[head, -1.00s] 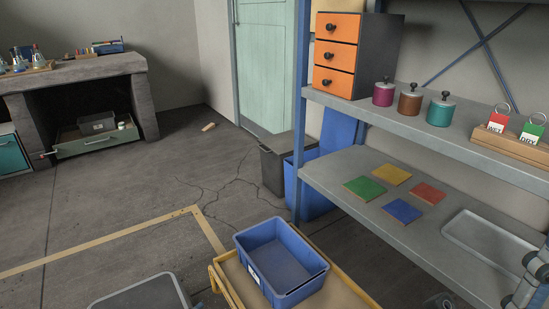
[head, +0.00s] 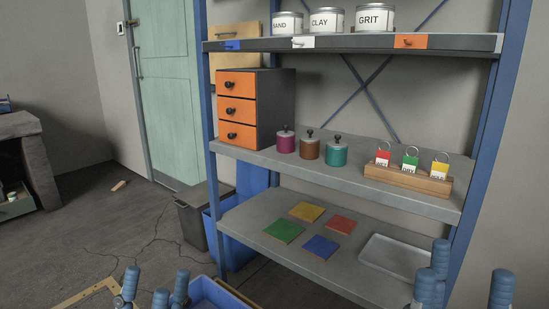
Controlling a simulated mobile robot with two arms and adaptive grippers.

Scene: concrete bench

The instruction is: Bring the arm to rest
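My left gripper (head: 150,284) shows at the bottom edge of the head view, in front of the blue bin (head: 212,294). Its blue-grey fingers point up and stand apart, with nothing between them. My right gripper (head: 467,270) shows at the bottom right, in front of the shelf's right end. Its fingers also point up, with a wide empty gap. The arms behind both grippers are cut off by the frame.
A blue-framed shelf rack (head: 340,170) fills the right. It bears an orange drawer unit (head: 238,108), three lidded pots (head: 310,147), a wooden tag holder (head: 408,180), coloured tiles (head: 320,247) and a grey tray (head: 396,256).

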